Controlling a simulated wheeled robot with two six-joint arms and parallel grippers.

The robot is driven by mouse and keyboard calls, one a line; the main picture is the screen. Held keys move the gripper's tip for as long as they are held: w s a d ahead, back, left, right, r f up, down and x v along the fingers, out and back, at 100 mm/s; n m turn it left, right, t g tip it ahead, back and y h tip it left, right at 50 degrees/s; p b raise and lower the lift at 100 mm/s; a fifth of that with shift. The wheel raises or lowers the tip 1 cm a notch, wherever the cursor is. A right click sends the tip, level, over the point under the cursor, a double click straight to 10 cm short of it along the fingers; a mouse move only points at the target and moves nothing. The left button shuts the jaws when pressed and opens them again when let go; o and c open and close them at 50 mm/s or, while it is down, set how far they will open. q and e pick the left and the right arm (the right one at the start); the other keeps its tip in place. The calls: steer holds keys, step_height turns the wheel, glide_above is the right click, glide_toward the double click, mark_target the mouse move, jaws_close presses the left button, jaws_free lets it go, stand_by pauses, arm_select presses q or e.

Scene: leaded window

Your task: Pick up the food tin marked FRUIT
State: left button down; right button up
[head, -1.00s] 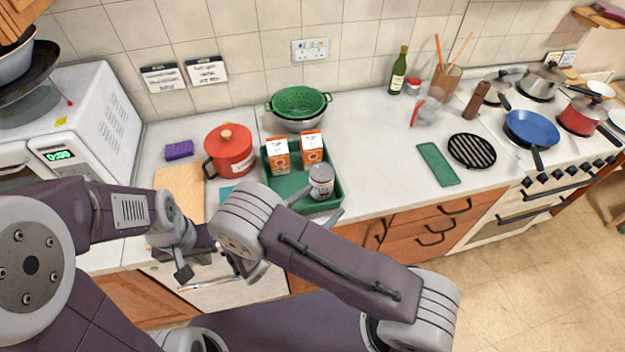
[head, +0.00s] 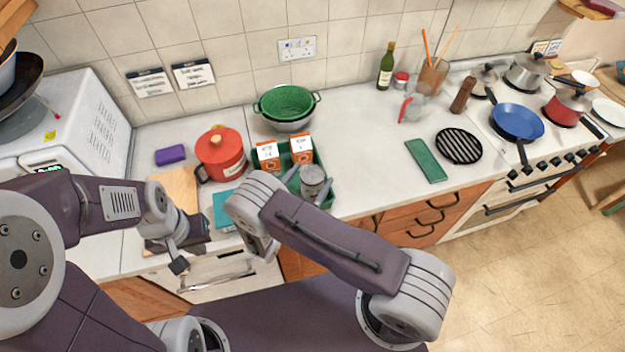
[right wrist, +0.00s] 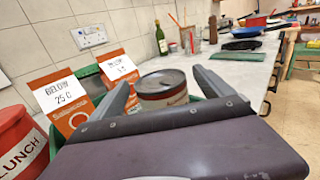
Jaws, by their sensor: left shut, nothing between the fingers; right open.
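A grey-lidded tin (head: 313,178) stands upright at the front right of a green tray on the counter. In the right wrist view the tin (right wrist: 163,88) shows a reddish band and a pale label whose lettering I cannot read. My right gripper (head: 308,186) is open, with one finger on each side of the tin. In the right wrist view the gripper (right wrist: 166,84) has the tin between and just beyond its fingers; I cannot tell if they touch it. My left gripper (head: 179,264) is shut and empty, low in front of the counter, away from the tin.
Two orange-and-white cartons (head: 268,156) (head: 302,149) stand behind the tin in the green tray (head: 325,201). A red LUNCH pot (head: 220,155) is left of it, a green colander (head: 286,102) behind. The counter right of the tray is clear up to a green board (head: 426,160).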

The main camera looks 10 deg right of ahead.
steer(key=shift+w+d, duration=0.4)
jaws_close()
steer(key=shift+r, duration=0.15)
step_height(320, 180, up, 10)
steer(key=shift+f+b, duration=0.1)
steer(key=shift+b, duration=0.45)
